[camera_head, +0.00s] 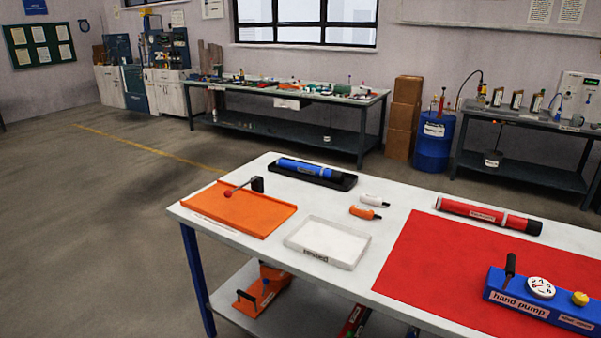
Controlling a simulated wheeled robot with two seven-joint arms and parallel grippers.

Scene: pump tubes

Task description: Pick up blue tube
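Neither my left nor my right gripper shows in the head view, and nothing touches the blue tube.
The white table (390,239) also carries an orange plate (235,210) with a lever, a white tray (330,235), small white and orange items, a red tube (487,215), a red mat (450,275) and a blue hand pump (530,300). Floor to the left is open.

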